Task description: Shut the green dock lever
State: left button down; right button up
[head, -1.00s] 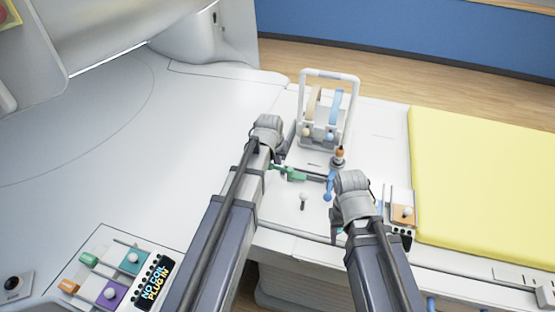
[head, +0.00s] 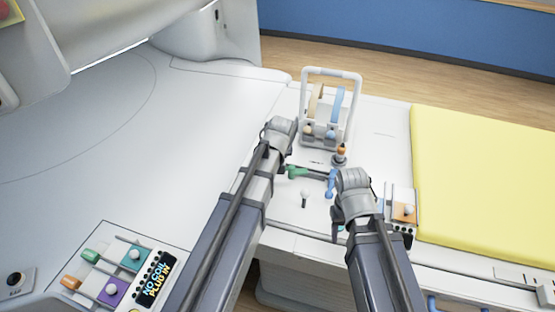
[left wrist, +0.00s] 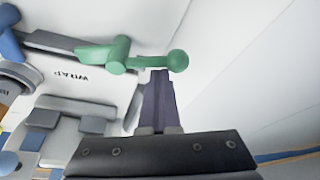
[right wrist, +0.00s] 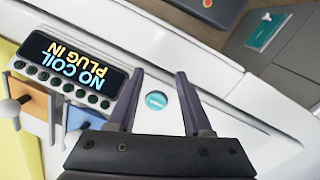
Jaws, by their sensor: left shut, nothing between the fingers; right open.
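The green dock lever (head: 299,172) lies on the white bed end, left of the blue lever (head: 331,184). In the left wrist view, the green lever (left wrist: 118,54) runs across the top and ends in a round knob at the right. My left gripper (left wrist: 160,76) is shut and empty, its fingertips just below the lever arm by the knob; I cannot tell whether they touch. In the head view its tips are mostly hidden by its arm. My right gripper (right wrist: 158,82) is open and empty, right of the levers in the head view.
A white frame with tan and blue straps (head: 331,105) stands behind the levers. An orange-topped peg (head: 340,153) and a small grey post (head: 305,198) stand nearby. A yellow mat (head: 480,190) lies right. A display panel (head: 155,282) sits at lower left.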

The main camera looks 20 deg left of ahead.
pick_arm(q)
jog(key=n, duration=0.1)
jog(key=s+n+y, duration=0.1)
jog(key=n, duration=0.1)
jog(key=s+n, duration=0.1)
jog(key=shift+d+n+g, duration=0.3)
jog(key=shift+d+g, duration=0.1)
jog(key=n, duration=0.1)
jog(key=s+d+n+g, duration=0.1)
jog(key=n, duration=0.1)
jog(key=n+y, duration=0.1)
jog(key=n, duration=0.1)
jog(key=shift+s+d+g, duration=0.25)
jog(key=shift+d+g, duration=0.05)
jog(key=shift+s+d+n, duration=0.15)
jog(key=shift+n, duration=0.25)
jog(key=shift+s+d, duration=0.15)
jog(key=shift+d, duration=0.4)
